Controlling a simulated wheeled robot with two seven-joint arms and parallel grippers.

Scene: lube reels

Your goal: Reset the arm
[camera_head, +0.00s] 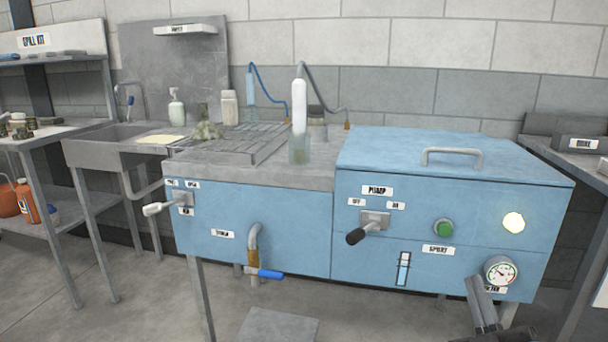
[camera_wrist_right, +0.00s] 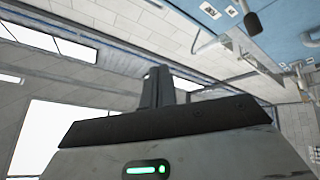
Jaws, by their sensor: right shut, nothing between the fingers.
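My right gripper (camera_head: 477,282) shows at the lower right of the head view, pointing up, in front of the lower right corner of the blue pump cabinet (camera_head: 300,235). Its dark fingers are together and hold nothing; they also show in the right wrist view (camera_wrist_right: 157,85). The fingers overlap the area just below the round gauge (camera_head: 501,271); whether they touch the cabinet cannot be told. My left gripper is not in view.
The cabinet front carries a black-tipped pump lever (camera_head: 363,233), a green button (camera_head: 443,228), a lit lamp (camera_head: 513,223) and a blue-handled drain tap (camera_head: 264,273). A sink (camera_head: 100,152) stands left. A side table (camera_head: 570,160) stands right of the cabinet.

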